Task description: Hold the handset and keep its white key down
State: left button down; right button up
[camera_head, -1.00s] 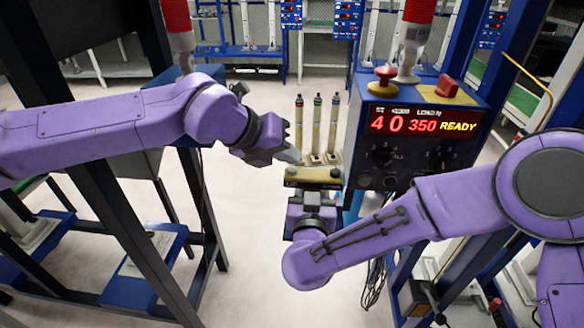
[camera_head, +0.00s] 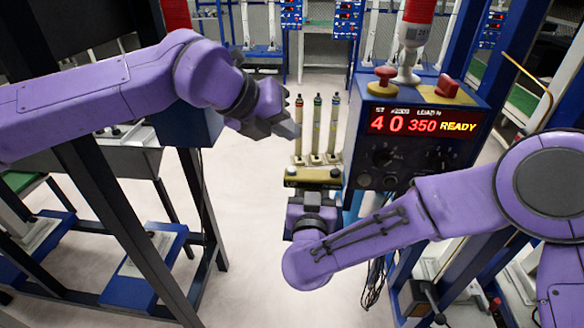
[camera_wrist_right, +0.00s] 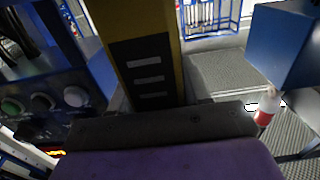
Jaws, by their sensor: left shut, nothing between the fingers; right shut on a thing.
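The handset (camera_head: 313,178) is a yellow and black box, held level in front of the control box. My right gripper (camera_head: 312,197) is shut on it from the near side. In the right wrist view the handset (camera_wrist_right: 145,65) stands up from the jaws, with a dark panel bearing several pale bars.
A blue control box (camera_head: 420,140) with a red display reading "40 350 READY" stands just right of the handset. Several thin upright cylinders (camera_head: 317,130) stand behind it. A dark frame (camera_head: 195,210) stands at the left. Pale floor (camera_head: 250,240) is clear between.

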jog(key=o, duration=1.2)
jog(key=shift+s, duration=0.15)
